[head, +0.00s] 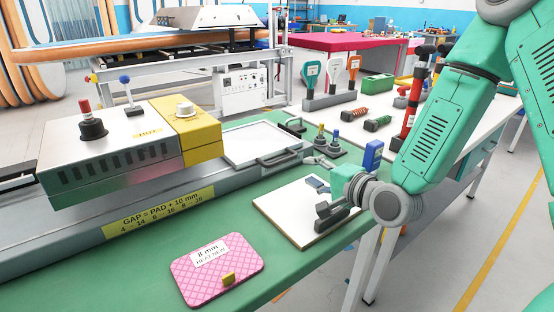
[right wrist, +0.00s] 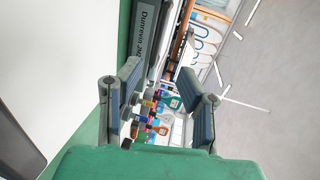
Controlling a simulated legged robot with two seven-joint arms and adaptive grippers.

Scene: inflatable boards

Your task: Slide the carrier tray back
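The carrier tray (head: 255,141) is a flat white panel in a grey frame. It lies on the grey rail to the right of the yellow block, with a dark handle (head: 287,156) on its near right edge. My right gripper (head: 320,198) is over the white board, to the right of the tray and apart from its handle. In the right wrist view my right gripper (right wrist: 163,88) has its two fingers spread with nothing held between them. My left gripper is not in view.
A grey heater box (head: 110,150) marked hot, with knobs, and a yellow block (head: 190,128) stand on the rail. A white board (head: 280,212) and a pink 8 mm pad (head: 190,275) lie on the green bench (head: 130,285). Small knobbed pieces (head: 328,146) stand right of the tray.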

